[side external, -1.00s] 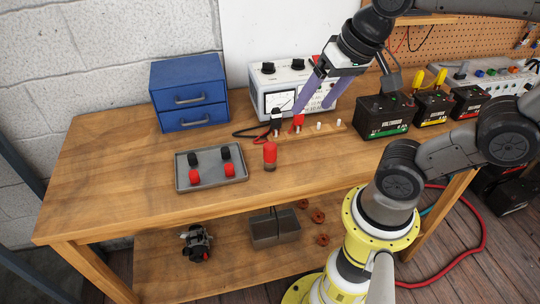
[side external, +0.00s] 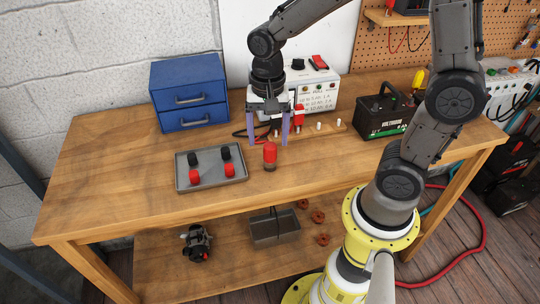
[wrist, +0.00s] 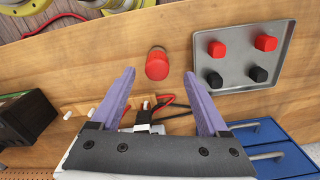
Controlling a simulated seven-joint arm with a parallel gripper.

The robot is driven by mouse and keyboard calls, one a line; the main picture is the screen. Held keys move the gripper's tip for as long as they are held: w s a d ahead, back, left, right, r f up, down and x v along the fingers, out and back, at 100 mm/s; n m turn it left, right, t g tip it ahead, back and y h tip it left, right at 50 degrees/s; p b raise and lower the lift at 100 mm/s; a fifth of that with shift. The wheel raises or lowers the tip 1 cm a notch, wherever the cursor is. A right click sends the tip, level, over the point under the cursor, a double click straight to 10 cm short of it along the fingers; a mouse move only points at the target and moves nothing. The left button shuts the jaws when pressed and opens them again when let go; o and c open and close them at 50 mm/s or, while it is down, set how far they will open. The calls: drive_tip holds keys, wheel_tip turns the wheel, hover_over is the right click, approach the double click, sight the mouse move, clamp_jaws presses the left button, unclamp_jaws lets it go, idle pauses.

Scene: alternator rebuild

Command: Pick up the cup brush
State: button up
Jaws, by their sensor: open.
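What looks like the cup brush (side external: 270,152), a short upright cylinder with a red top and a darker base, stands on the workbench right of the grey tray. In the wrist view its red top (wrist: 157,64) shows just beyond the gap between the fingertips. My gripper (side external: 268,140) points down, open and empty, with its two purple fingers spread. It is just behind and above the brush, and nothing is between the fingers. I cannot tell the exact height of the fingertips.
The grey tray (side external: 211,182) holds red and black caps. A wooden strip (side external: 333,130) with pegs and red and black clips lies behind, before the white meter box (side external: 322,95). A blue drawer cabinet (side external: 189,92) stands back left; a battery (side external: 384,115) stands right. The front bench is clear.

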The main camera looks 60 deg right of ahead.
sight(270, 158)
drive_tip(key=shift+s+f, duration=0.15)
drive_tip(key=shift+f, duration=1.65)
drive_tip(key=shift+s+f, duration=0.1)
drive_tip(key=shift+f, duration=1.65)
clamp_jaws()
